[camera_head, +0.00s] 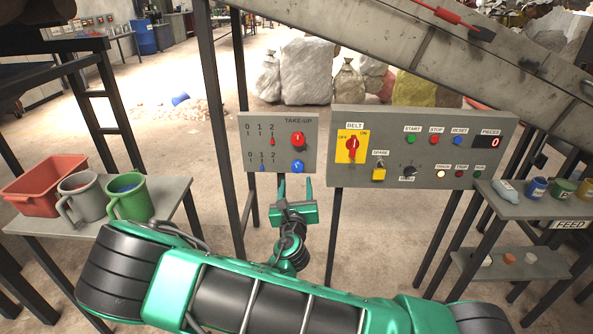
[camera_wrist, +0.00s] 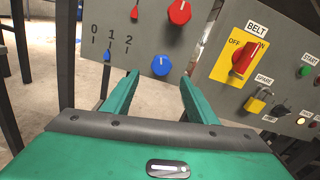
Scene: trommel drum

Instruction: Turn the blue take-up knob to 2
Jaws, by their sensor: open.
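The blue take-up knob (camera_head: 298,167) sits low on the right of the grey TAKE-UP panel (camera_head: 250,128), and also shows in the wrist view (camera_wrist: 162,66). Its white mark points roughly up. The blue pointer (camera_wrist: 107,56) on the lower 0-1-2 scale stands at about 1. My gripper (camera_head: 295,188) is open and empty in front of the panel's lower edge. In the wrist view its fingertips (camera_wrist: 160,84) lie left and right of the blue knob, which appears just beyond them; I cannot tell the exact gap.
The red knob (camera_head: 298,139) is directly above the blue one, with its red pointer (camera_head: 272,141) near 2. The larger control panel (camera_head: 425,120), with the red BELT switch (camera_head: 352,146) and a yellow padlock (camera_head: 379,174), is close on the right. A side table with cups stands left.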

